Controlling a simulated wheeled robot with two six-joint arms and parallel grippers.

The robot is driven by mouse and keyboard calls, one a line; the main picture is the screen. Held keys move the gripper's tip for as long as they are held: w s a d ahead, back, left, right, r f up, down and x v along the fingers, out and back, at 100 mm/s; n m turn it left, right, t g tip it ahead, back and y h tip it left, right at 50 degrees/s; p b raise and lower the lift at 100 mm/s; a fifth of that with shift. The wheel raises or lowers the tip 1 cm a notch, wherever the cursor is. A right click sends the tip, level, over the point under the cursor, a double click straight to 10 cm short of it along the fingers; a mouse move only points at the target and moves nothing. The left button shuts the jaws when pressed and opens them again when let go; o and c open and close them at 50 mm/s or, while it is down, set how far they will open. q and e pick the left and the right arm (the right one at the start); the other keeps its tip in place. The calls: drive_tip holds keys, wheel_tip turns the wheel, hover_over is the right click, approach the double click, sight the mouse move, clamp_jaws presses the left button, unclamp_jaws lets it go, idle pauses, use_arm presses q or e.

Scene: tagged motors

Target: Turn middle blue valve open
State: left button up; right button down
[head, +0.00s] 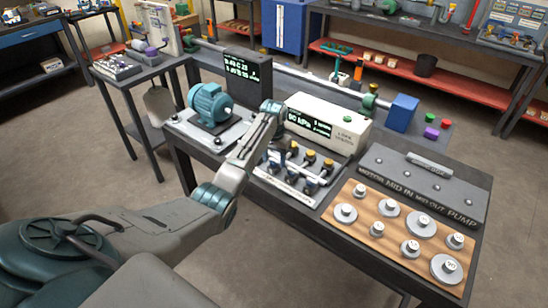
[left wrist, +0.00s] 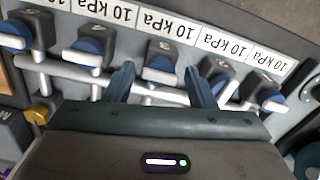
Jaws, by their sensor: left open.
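The valve manifold (head: 284,187) stands on the table in the head view, with several blue-and-black valves and yellow-topped parts. In the left wrist view a row of blue valves sits on white pipes, below labels reading 10 kPa. The middle blue valve (left wrist: 161,68) is in the centre of that row. My left gripper (left wrist: 160,84) is open, with one finger on each side of the middle valve. I cannot tell whether the fingers touch it. In the head view my left arm reaches over the manifold and hides part of it. My right gripper is not in view.
Neighbouring valves (left wrist: 91,46) stand close on both sides of the fingers. A white display box (head: 327,124) is behind the manifold, a teal motor (head: 210,103) to the left, and a wooden board (head: 367,228) with several weights to the right.

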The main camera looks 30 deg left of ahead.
use_arm(q)
drive_tip(key=shift+c, duration=0.2)
drive_tip(key=c, duration=0.9)
